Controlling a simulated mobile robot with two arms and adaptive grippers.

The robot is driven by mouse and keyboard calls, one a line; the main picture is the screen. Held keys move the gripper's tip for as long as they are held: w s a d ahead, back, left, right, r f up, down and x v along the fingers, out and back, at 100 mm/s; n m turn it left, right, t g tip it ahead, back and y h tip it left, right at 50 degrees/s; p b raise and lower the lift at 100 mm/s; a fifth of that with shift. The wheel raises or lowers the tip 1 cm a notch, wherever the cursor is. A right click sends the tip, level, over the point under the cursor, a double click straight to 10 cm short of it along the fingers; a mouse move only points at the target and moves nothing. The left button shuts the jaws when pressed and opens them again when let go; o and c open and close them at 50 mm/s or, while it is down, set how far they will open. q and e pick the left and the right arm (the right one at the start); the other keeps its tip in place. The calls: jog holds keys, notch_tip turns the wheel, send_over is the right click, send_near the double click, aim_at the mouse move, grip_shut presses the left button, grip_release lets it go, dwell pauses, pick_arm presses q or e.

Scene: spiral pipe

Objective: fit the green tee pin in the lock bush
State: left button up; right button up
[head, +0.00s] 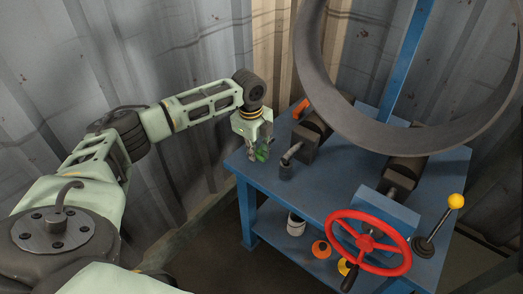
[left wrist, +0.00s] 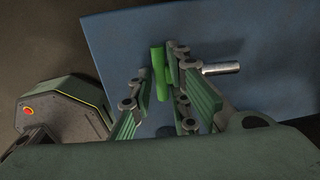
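The green tee pin has a green crossbar (left wrist: 158,73) and a silver shaft (left wrist: 221,69) that points right in the left wrist view. In the head view a green piece (head: 262,154) shows at the fingertips, by the table's near-left corner. My left gripper (left wrist: 159,86) points down with its fingers on either side of the crossbar. A gap shows at the left finger, so it looks open; contact at the right finger is unclear. It also shows in the head view (head: 256,150). My right gripper is out of view.
The blue table (head: 318,203) carries dark clamp blocks, a large grey ring (head: 405,145), a red handwheel (head: 367,243) and a yellow-knobbed lever (head: 440,222). The near-left tabletop is mostly clear.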

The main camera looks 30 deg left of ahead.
pick_arm(q)
grip_shut()
jog(key=shift+r, duration=0.1)
